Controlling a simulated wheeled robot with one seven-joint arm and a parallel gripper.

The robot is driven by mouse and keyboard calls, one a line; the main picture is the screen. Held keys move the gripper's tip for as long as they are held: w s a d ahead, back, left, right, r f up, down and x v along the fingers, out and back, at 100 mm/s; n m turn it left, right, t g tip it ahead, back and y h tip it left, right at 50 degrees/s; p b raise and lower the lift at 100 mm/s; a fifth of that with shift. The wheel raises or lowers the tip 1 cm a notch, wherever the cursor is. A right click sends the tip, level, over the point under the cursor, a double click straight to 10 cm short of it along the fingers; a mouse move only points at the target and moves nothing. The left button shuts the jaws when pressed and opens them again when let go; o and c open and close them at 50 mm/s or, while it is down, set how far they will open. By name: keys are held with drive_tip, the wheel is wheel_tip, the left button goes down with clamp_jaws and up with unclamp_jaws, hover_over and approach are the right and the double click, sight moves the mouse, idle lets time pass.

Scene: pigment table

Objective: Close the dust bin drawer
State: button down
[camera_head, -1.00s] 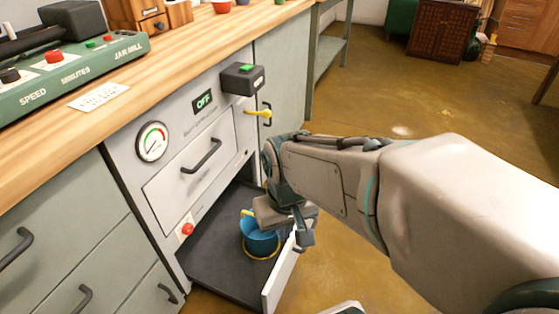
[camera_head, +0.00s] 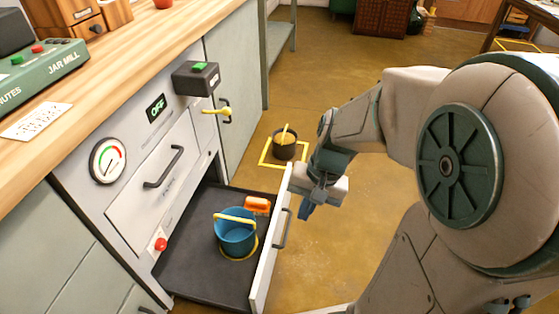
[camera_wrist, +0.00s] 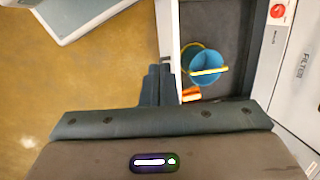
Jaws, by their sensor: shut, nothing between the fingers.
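The dust bin drawer (camera_head: 190,285) is pulled out at the bottom of the grey cabinet. Its white front panel (camera_head: 266,262) with a dark handle (camera_head: 283,228) stands away from the cabinet. A blue bucket (camera_head: 236,238) with a yellow handle stands in a yellow ring on the drawer's dark floor. An orange object (camera_head: 257,205) lies near the drawer's far side. My gripper (camera_head: 306,211) is shut and empty, just outside the front panel near its far end. In the wrist view my gripper (camera_wrist: 158,70) points along the panel (camera_wrist: 168,35); whether it touches is unclear.
A dark pot (camera_head: 284,147) stands on the floor in a yellow square beyond the drawer. Above the drawer are a closed filter drawer (camera_head: 155,185), a gauge (camera_head: 108,160), a red button (camera_head: 160,244) and a yellow lever (camera_head: 217,111). The floor outside the panel is mostly clear.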

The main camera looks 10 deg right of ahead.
drive_tip(key=w+d+f+m+t+y+p, duration=0.1)
drive_tip(key=w+d+f+m+t+y, duration=0.15)
drive_tip(key=w+d+f+m, duration=0.45)
drive_tip(key=w+d+f+m+t+y+p, duration=0.1)
drive_tip(key=w+d+f+m+t+y, duration=0.2)
drive_tip(key=w+f+m, duration=0.75)
drive_tip(key=g+b, duration=0.1)
drive_tip(key=b, duration=0.4)
approach(279, 213)
drive_tip(key=shift+m, duration=0.25)
drive_tip(key=shift+w+d+x, duration=0.1)
drive_tip(key=shift+x, duration=1)
drive_tip(key=shift+w+d+x, duration=0.1)
drive_tip(key=shift+d+x, duration=0.05)
drive_tip(key=shift+x, duration=0.9)
drive_tip(key=shift+w+d+x, duration=0.1)
drive_tip(key=shift+w+x, duration=0.05)
drive_tip(key=shift+x, duration=0.95)
drive_tip(key=shift+f, duration=0.2)
